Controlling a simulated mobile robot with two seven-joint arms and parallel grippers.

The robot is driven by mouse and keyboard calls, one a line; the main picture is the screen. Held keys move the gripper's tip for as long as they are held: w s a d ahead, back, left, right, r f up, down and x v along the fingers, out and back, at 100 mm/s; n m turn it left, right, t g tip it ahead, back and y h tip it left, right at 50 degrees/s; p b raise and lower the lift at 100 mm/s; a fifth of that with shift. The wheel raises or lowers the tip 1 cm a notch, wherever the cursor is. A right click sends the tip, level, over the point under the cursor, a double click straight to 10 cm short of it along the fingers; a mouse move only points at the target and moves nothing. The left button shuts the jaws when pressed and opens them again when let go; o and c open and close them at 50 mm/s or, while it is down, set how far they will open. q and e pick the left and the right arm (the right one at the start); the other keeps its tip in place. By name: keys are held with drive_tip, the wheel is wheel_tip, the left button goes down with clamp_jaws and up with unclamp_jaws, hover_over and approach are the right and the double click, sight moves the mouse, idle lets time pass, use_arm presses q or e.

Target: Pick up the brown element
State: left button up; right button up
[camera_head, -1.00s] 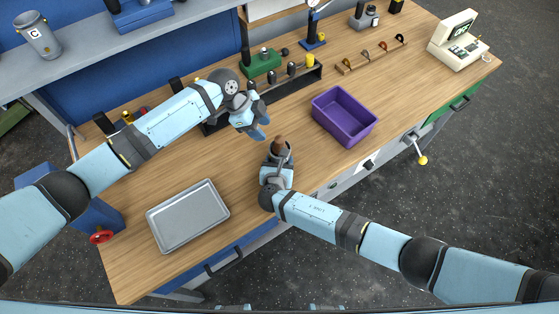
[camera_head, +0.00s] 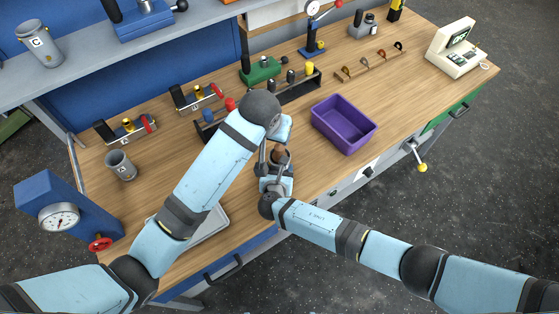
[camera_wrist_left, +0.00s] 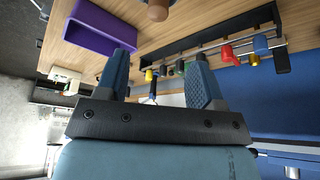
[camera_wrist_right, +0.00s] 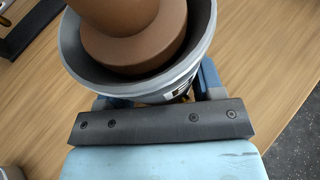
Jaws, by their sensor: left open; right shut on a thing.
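The brown element (camera_head: 281,152) stands inside a grey drum (camera_wrist_right: 183,78), its top above the rim. In the right wrist view the brown element (camera_wrist_right: 135,40) is large, with a wide base in the drum. My right gripper (camera_head: 276,178) is shut on the drum near the table's front edge. My left gripper (camera_wrist_left: 160,78) is open with nothing between its fingers. It is beside the brown element, which shows at the top edge of the left wrist view (camera_wrist_left: 158,9), apart from the fingers. In the head view my left fingers are partly hidden by the wrist.
A purple bin (camera_head: 344,124) stands to the right. A second grey cup (camera_head: 121,166) stands at the left. A grey tray (camera_head: 212,225) is partly hidden under my left arm. A rack with coloured handles (camera_head: 300,88) stands behind. The tabletop between rack and bin is narrow.

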sight(279, 146)
use_arm(q)
drive_tip(key=x, duration=0.6)
drive_tip(key=shift+w+f, duration=0.1)
drive_tip(key=shift+f, duration=0.15)
drive_tip(key=shift+s+x, duration=0.15)
drive_tip(key=shift+x, duration=1.2)
drive_tip(key=shift+s+x, duration=0.15)
drive_tip(key=shift+x, duration=1.2)
drive_tip(key=shift+d, duration=0.15)
clamp_jaws()
drive_tip(key=shift+r, duration=0.15)
use_arm(e)
drive_tip(key=o, duration=1.3)
drive_tip(key=shift+c, duration=0.2)
use_arm(q)
wheel_tip(279, 146, up, 18)
